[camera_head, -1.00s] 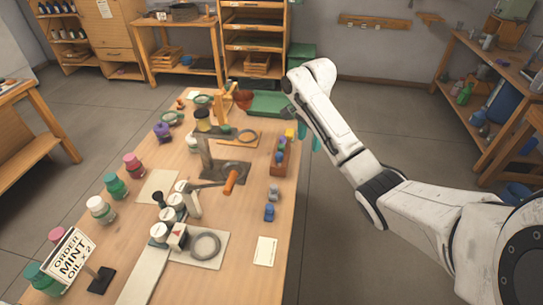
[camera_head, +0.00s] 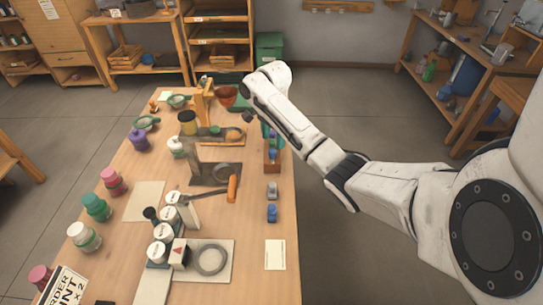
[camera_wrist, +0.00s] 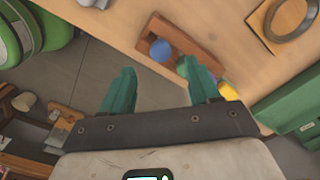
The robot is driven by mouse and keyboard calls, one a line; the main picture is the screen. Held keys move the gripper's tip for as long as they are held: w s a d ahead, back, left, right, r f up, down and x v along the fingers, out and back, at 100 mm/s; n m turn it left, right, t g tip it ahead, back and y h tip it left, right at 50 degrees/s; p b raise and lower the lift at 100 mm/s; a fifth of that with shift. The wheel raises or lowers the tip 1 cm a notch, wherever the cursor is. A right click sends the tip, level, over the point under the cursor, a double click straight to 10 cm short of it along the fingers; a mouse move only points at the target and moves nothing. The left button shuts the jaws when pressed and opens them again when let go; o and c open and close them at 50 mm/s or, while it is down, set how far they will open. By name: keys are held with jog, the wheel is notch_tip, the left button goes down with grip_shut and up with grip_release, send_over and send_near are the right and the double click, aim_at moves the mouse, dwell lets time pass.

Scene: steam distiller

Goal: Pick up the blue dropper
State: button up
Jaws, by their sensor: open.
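A wooden rack (camera_wrist: 178,28) holds small droppers with round coloured tops at the table's right edge. The blue dropper (camera_wrist: 160,50) shows in the wrist view as a round blue top inside the rack; its lower part is hidden. Green and yellow (camera_wrist: 228,91) tops are farther along the rack, partly behind my right finger. My gripper (camera_wrist: 158,68) is open and empty, its teal fingers spread on either side of the blue top in the picture. Its height above the rack is unclear. In the head view, my arm partly covers the rack (camera_head: 271,167).
Two small blue-grey things (camera_head: 272,213) stand on the table in front of the rack. A green tray (camera_wrist: 298,105) lies beyond the rack. Open floor lies right of the table.

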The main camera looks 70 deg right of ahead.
aim_at(272, 150)
jog(key=shift+w+a+f+p, duration=0.1)
jog(key=shift+f+p, duration=0.35)
jog(key=shift+f, duration=2.2)
jog(key=shift+c, duration=0.2)
jog(key=c, duration=1.1)
